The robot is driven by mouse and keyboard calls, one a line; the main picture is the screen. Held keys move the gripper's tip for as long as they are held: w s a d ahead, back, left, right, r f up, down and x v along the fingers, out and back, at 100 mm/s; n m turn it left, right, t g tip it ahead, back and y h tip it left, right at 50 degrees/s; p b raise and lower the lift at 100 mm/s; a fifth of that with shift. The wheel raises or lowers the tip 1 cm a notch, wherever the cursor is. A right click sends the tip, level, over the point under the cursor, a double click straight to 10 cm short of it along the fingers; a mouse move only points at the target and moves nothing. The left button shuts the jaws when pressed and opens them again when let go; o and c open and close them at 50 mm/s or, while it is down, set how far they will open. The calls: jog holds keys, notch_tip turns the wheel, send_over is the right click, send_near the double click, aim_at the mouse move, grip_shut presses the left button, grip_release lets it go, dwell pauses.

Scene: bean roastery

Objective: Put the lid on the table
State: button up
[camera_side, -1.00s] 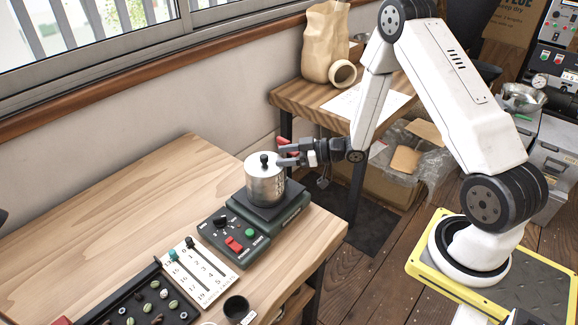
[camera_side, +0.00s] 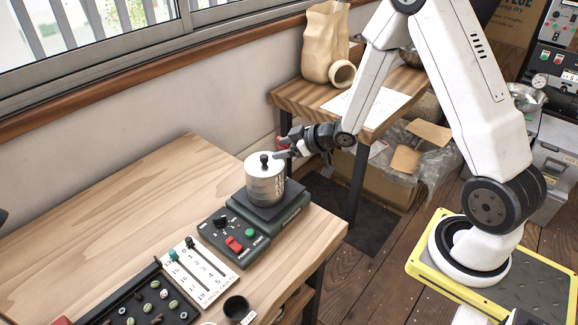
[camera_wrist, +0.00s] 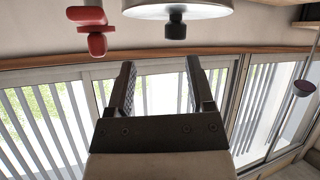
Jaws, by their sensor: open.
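A metal pot (camera_side: 265,188) stands on a dark scale-like device (camera_side: 275,216) on the wooden table (camera_side: 150,200). Its silver lid (camera_side: 254,163) with a black knob (camera_side: 264,158) is on top. In the wrist view the lid's pale disc (camera_wrist: 200,8) and its knob (camera_wrist: 176,24) show at the top edge, beyond the fingers. My gripper (camera_side: 277,153) is beside the knob, on its right in the side view. In the wrist view the two fingers of my gripper (camera_wrist: 157,72) are apart with nothing between them.
A red part (camera_wrist: 90,30) shows beside the lid. The table's left and back are clear.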

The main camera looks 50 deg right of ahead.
jog(key=s+a+r+m+g+h, duration=0.2)
jog(key=s+a+g, duration=0.1)
jog(key=s, duration=0.6)
jog(key=s+a+r+m+g+h, duration=0.1)
jog(key=s+a+r+m+g, duration=0.2)
jog(key=s, duration=0.6)
jog(key=g, duration=0.2)
jog(key=shift+s+a+r+g+h, duration=0.15)
jog(key=shift+s+a+g+h, duration=0.1)
jog(key=shift+a+g+h, duration=0.15)
jog(key=shift+o, duration=0.5)
